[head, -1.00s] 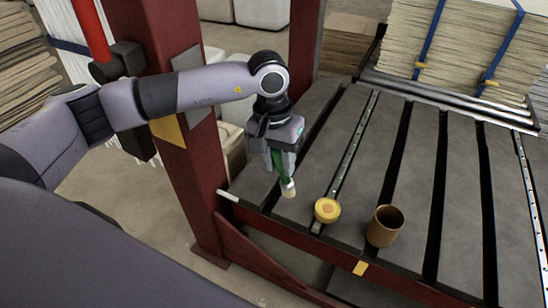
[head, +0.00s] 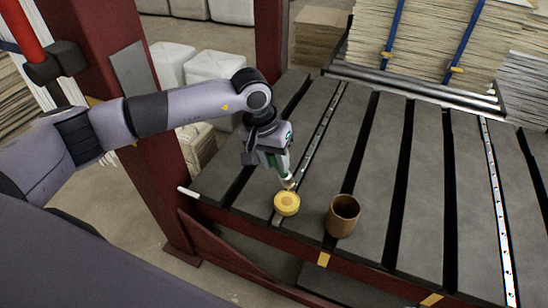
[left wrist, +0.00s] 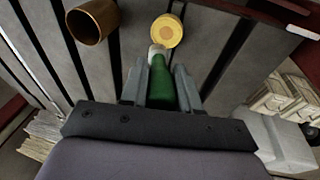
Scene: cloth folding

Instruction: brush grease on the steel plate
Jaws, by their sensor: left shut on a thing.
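My left gripper (head: 278,165) is shut on a green-handled brush (left wrist: 161,84) with a pale tip, held pointing down. In the head view the brush tip (head: 289,184) is at the far edge of a round yellow grease tin (head: 287,204); I cannot tell whether they touch. The left wrist view shows the tin (left wrist: 167,31) just beyond the brush tip. The grey steel plate (head: 310,180), a bed of wide panels split by dark slots, lies under the tin. My right gripper is not in view.
A brown open cup (head: 343,216) stands right of the tin, near the red front edge of the bed. A red post (head: 150,130) rises left of the bed. Metal bars (head: 420,88) and strapped stacks of sheets (head: 440,35) lie behind. The panels to the right are clear.

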